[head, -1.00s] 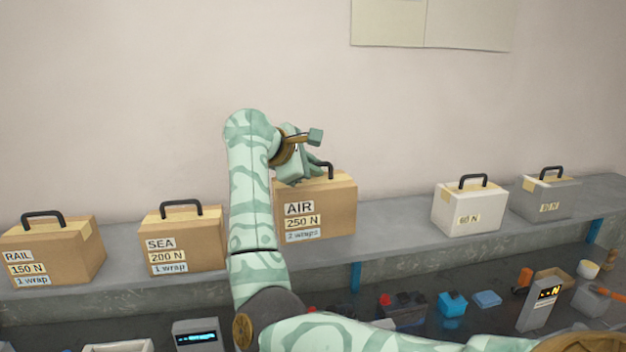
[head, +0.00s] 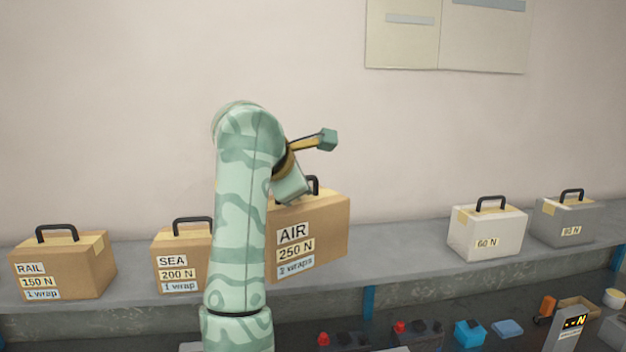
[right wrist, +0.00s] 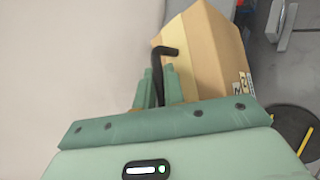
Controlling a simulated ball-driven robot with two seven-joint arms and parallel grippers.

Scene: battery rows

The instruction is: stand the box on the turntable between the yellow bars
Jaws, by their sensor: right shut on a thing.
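The brown box labelled AIR 250 N (head: 322,228) is at the shelf, a little tilted in the head view. My right gripper (head: 300,186) is above it, shut on its black handle. In the right wrist view the handle (right wrist: 158,68) is between the fingers of my right gripper (right wrist: 158,92), and the box (right wrist: 210,50) hangs beyond them. I cannot tell how far its base is off the shelf. A dark round disc with a yellow bar (right wrist: 306,139), perhaps the turntable, shows partly at lower right in the wrist view. My left gripper is not in view.
The shelf (head: 400,262) also holds the RAIL box (head: 85,265), the partly hidden SEA box (head: 183,250), a white box (head: 486,230) and a grey box (head: 566,218). Small items and a display (head: 568,325) are below at the right. The shelf between AIR and white boxes is clear.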

